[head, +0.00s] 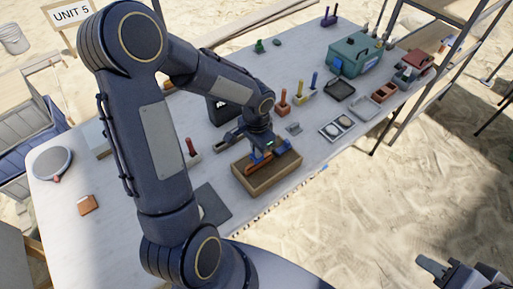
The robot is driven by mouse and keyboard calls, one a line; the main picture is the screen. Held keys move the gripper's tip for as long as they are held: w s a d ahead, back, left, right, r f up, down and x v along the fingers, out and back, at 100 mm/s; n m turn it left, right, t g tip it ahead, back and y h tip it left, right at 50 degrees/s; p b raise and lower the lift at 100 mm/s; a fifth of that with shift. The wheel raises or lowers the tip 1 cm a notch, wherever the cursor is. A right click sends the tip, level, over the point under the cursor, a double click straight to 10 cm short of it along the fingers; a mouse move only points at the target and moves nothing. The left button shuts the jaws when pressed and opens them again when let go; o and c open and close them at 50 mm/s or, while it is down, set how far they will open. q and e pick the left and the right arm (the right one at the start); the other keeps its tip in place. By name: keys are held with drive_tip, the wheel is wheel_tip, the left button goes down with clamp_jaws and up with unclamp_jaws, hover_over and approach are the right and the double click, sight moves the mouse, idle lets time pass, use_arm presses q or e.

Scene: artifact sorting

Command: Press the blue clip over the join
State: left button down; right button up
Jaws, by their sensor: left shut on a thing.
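My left gripper (262,153) points down over a shallow wooden tray (268,183) with a brown filling. It is shut, with blue showing at its fingers, which looks like the blue clip (254,169). An orange-brown piece (263,157) lies in the tray right at the fingers. The join is hidden by the gripper, and I cannot tell whether the clip touches the piece. My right gripper (443,269) is at the bottom right corner, off the table and away from the tray, partly cut off. Its opening is unclear.
The long white table (130,235) carries a green toolbox (354,54), a black tray (339,89), small brushes in holders (283,107) and a round grey dish (53,163). A dark mat (211,203) lies left of the wooden tray. My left arm covers much of the table's middle.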

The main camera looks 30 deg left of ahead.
use_arm(q)
drive_tip(key=shift+f, duration=0.15)
idle(0.8)
drive_tip(key=shift+f+b, duration=0.35)
drive_tip(key=shift+b, duration=0.25)
drive_tip(key=shift+f+b, duration=0.85)
drive_tip(key=shift+f, duration=0.1)
drive_tip(key=c, duration=1.5)
unclamp_jaws()
drive_tip(key=shift+o, duration=0.2)
wheel_tip(320, 180, up, 7)
drive_tip(key=shift+f, duration=0.15)
drive_tip(key=shift+r, duration=0.6)
